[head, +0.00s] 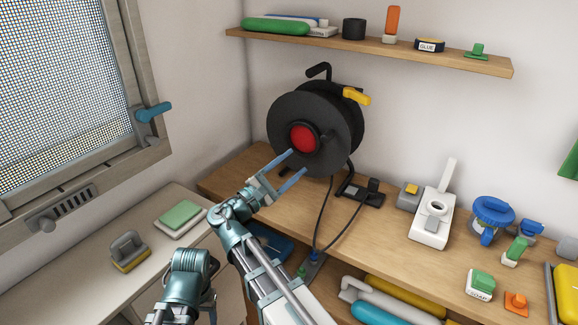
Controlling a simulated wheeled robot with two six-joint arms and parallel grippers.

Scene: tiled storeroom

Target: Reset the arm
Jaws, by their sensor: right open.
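My right gripper (299,161) is open, its two blue-grey fingers apart and pointing up and to the right. Its fingertips show just in front of the lower part of a black cable reel (343,118) with a red hub. I see nothing held between the fingers. I cannot tell whether a fingertip touches the reel. My arm reaches up from the bottom of the view, and another teal joint of mine shows at lower left. My left gripper does not show.
The reel stands on a wooden bench (395,225) with a white device (434,220), a blue tape dispenser (492,215) and a soap bottle (480,285). A shelf (380,52) hangs above. A brush (130,250) and green sponge (180,214) lie on the left counter under a window.

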